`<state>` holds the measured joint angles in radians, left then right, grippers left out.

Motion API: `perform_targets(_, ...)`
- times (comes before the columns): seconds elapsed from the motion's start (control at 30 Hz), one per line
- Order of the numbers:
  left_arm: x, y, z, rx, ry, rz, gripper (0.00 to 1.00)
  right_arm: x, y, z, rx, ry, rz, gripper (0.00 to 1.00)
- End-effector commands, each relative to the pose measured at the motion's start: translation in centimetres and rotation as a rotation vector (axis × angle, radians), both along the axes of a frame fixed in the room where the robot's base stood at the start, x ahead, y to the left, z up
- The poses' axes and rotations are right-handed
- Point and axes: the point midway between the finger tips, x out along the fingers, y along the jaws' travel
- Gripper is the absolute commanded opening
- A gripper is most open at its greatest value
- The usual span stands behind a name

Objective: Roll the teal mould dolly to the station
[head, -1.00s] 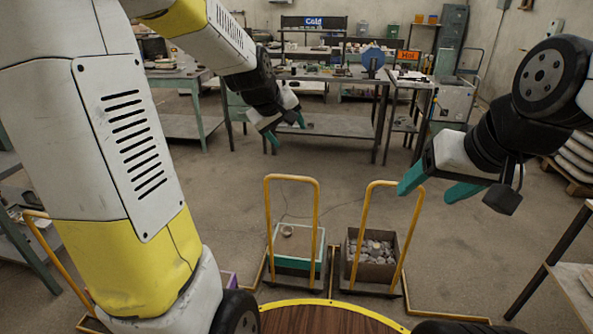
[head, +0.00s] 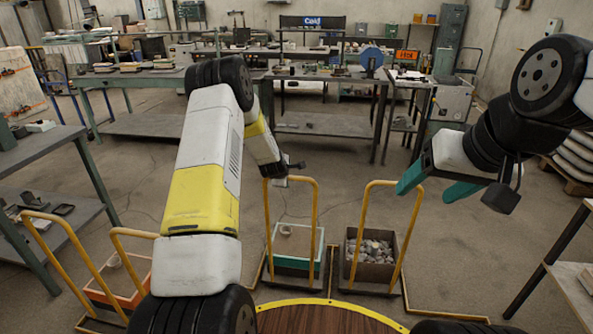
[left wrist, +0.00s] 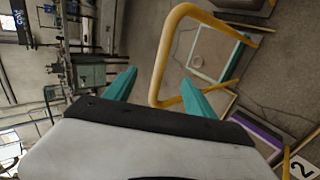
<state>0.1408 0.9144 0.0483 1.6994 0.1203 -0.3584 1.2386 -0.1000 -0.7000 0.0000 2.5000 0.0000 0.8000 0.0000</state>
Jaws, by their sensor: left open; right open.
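The teal mould dolly (head: 276,267) stands on the floor at the centre of the head view, a teal-rimmed box with a small pale ring inside. Its yellow upright handle (head: 316,215) rises on the near side. My left gripper hangs by the top of that handle, mostly hidden behind my own arm in the head view. In the left wrist view the open left gripper (left wrist: 160,80) has the yellow handle (left wrist: 166,50) in front of and between its fingers; I cannot tell if they touch.
A dolly with a brown box of stones (head: 372,270) stands close on the right, an orange mould dolly (head: 105,296) on the left. A purple edge (left wrist: 258,136) and a number 2 card (left wrist: 302,165) show in the left wrist view.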

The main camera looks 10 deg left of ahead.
Motion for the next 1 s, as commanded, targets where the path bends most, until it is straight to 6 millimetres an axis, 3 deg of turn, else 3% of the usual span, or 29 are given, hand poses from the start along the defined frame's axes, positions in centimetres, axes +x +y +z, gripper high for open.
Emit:
perform_targets(0.6, 6.1, -0.1, -5.2, 0.002, 0.002, -0.004, 0.64, 0.0, 0.0, 0.0, 0.000, 0.000, 0.000, 0.68)
perform_targets(1.0, 6.9, -0.1, -5.9, 0.001, 0.002, -0.003, 0.64, 0.0, 0.0, 0.0, 0.000, 0.000, 0.000, 0.68)
